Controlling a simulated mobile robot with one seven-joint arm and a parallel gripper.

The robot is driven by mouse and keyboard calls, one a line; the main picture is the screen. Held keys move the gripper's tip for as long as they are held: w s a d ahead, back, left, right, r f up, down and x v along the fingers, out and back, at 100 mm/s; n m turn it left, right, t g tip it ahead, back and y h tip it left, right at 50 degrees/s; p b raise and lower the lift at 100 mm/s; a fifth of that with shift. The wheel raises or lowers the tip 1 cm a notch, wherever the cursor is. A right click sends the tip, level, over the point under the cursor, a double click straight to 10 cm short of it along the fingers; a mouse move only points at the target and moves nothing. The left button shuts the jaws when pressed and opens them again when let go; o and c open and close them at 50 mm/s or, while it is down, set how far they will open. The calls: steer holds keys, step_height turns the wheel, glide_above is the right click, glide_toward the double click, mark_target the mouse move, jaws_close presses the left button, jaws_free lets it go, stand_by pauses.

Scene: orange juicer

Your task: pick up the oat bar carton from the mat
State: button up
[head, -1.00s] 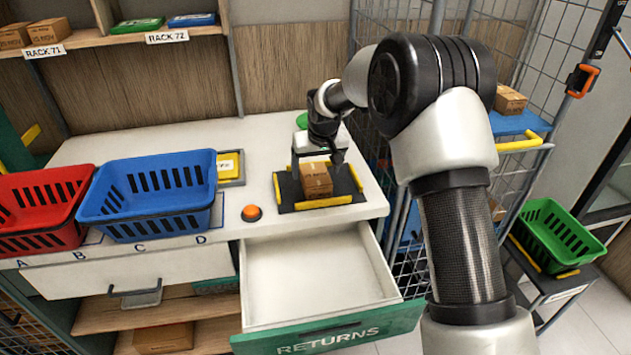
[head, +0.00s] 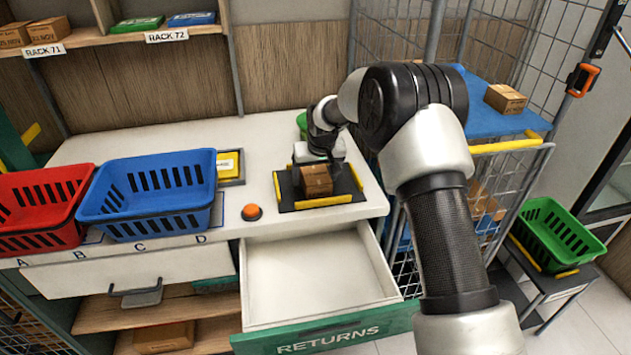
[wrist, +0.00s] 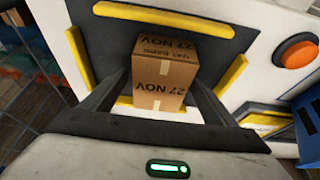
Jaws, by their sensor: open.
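The oat bar carton (head: 316,181) is a small brown box standing on the black mat (head: 290,194) with yellow edge strips. In the wrist view the carton (wrist: 165,75) shows tape and the print "27 NOV". My gripper (head: 318,163) is at the mat, just behind and above the carton in the head view. In the wrist view my gripper's (wrist: 160,88) two dark fingers are apart, one on each side of the carton. I cannot tell whether either finger touches it. The fingertips are mostly hidden in the head view.
An orange button (head: 252,212) and a yellow-framed card (head: 230,166) are left of the mat. A blue basket (head: 150,195) and a red basket (head: 40,205) stand further left. The open, empty RETURNS drawer (head: 315,275) juts out below. A wire cage (head: 400,45) rises at the right.

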steer(key=shift+f, duration=0.15)
steer(key=c, duration=1.2)
